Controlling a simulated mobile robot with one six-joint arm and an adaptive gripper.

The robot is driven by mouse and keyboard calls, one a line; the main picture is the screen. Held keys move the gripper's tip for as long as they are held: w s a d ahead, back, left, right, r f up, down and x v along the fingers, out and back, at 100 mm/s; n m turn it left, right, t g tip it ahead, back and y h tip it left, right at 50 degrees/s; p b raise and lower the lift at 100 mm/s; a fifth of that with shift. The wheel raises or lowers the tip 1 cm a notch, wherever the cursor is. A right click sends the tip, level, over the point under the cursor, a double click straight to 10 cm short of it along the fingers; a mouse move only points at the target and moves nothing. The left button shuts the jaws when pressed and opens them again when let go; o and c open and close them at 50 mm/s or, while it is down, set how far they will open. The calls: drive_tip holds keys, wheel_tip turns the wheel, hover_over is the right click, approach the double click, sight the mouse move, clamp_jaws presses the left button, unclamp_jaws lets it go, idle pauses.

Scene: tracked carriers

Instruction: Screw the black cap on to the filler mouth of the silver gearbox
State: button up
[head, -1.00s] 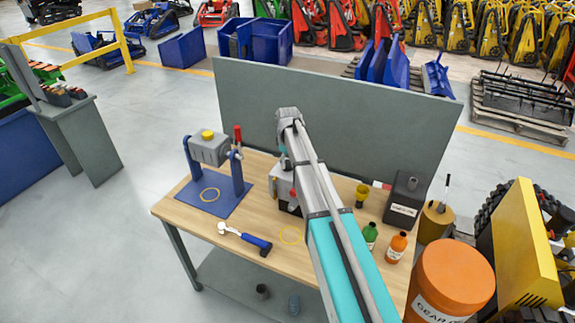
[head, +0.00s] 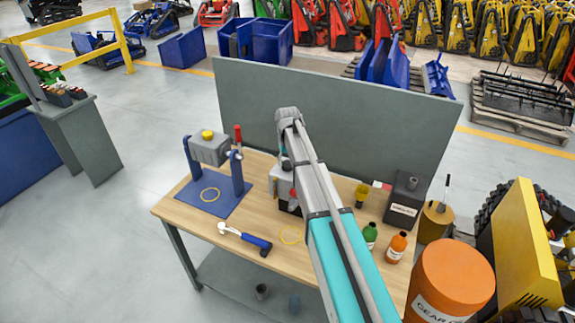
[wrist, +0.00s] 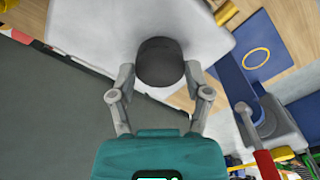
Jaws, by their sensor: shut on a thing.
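The black cap (wrist: 160,58) is between the two fingertips of my gripper (wrist: 160,76) in the wrist view, and my gripper is shut on it. The silver gearbox (wrist: 95,28) lies behind the cap in that view. The cap hides the surface right behind it, so I cannot see the filler mouth or tell whether the cap touches it. In the head view the gearbox (head: 279,177) stands on the workbench, partly hidden by my arm. The gripper is mostly hidden there too.
A blue stand (head: 201,200) with a grey unit and red-handled lever is left on the workbench (head: 190,228). Green (head: 370,236) and orange (head: 396,247) bottles stand right of my arm. A grey panel (head: 330,115) closes the back.

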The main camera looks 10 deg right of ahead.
drive_tip(key=shift+s+f+m, duration=0.1)
drive_tip(key=shift+s+m, duration=0.2)
drive_tip(key=shift+s, duration=0.05)
drive_tip(key=shift+o, duration=0.2)
drive_tip(key=m, duration=0.8)
drive_tip(key=shift+m, duration=0.3)
drive_tip(key=o, duration=1.3)
drive_tip(key=shift+w+f, duration=0.1)
drive_tip(key=shift+w, duration=0.15)
drive_tip(key=shift+w, duration=0.1)
